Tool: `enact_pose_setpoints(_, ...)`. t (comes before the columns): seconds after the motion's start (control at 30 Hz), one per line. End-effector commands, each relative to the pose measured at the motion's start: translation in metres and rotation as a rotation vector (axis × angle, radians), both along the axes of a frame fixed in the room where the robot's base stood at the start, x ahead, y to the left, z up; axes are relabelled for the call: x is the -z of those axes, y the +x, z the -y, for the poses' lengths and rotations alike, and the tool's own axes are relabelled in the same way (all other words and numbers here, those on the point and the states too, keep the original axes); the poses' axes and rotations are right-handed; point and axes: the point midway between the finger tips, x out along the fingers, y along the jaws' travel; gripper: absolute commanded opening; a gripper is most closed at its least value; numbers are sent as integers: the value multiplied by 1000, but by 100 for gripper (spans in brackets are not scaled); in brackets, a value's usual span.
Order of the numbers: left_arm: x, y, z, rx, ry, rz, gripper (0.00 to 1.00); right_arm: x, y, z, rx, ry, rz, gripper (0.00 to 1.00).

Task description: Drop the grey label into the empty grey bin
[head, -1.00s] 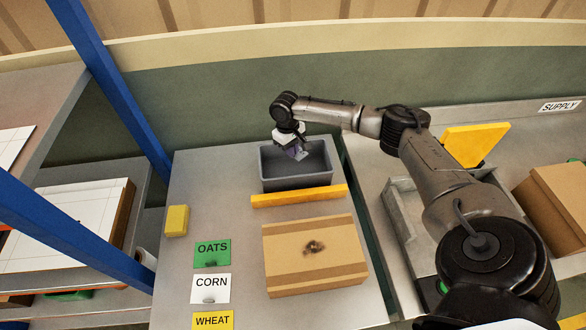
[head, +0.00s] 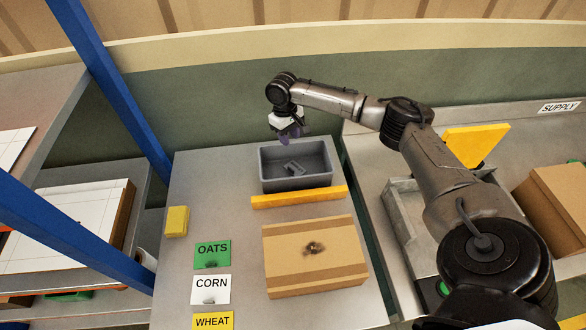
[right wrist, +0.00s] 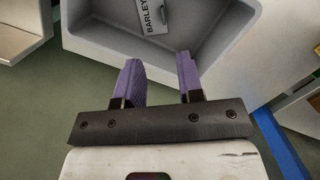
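The grey bin (head: 268,178) stands at the back of the metal table in the head view. The grey label (head: 293,168) lies inside it, on or near the bin floor. In the right wrist view the label (right wrist: 152,17) reads BARLEY, and the bin wall (right wrist: 232,48) surrounds it. My right gripper (head: 287,134) is above the back left part of the bin. In the right wrist view my right gripper (right wrist: 160,75) has its purple fingers apart with nothing between them. My left gripper is not in view.
A yellow bar (head: 298,197) lies in front of the bin, with a cardboard box (head: 315,277) nearer. OATS (head: 212,255), CORN (head: 210,289) and WHEAT (head: 213,320) labels lie at left, below a yellow block (head: 177,220). A blue post (head: 118,92) rises at left.

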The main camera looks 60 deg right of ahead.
Motion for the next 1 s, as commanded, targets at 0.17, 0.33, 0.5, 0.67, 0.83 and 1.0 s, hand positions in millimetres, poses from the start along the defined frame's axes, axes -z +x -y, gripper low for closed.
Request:
enact_pose_setpoints(0.17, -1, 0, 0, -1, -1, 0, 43, -34, 5, 1, 0, -1, 2, 34)
enact_pose_setpoints(0.33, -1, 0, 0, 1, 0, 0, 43, -57, 9, 2, 0, 0, 1, 34)
enact_pose_setpoints(0.5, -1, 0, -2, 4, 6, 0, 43, -70, 10, 3, 0, -1, 0, 34)
enact_pose_setpoints(0.67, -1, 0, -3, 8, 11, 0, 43, -74, 11, 3, 0, -1, -1, 34)
enact_pose_setpoints(0.83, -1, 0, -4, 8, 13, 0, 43, -74, 11, 3, 0, -1, -1, 34)
enact_pose_setpoints(1.0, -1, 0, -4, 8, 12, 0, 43, -74, 11, 3, 0, -1, -1, 34)
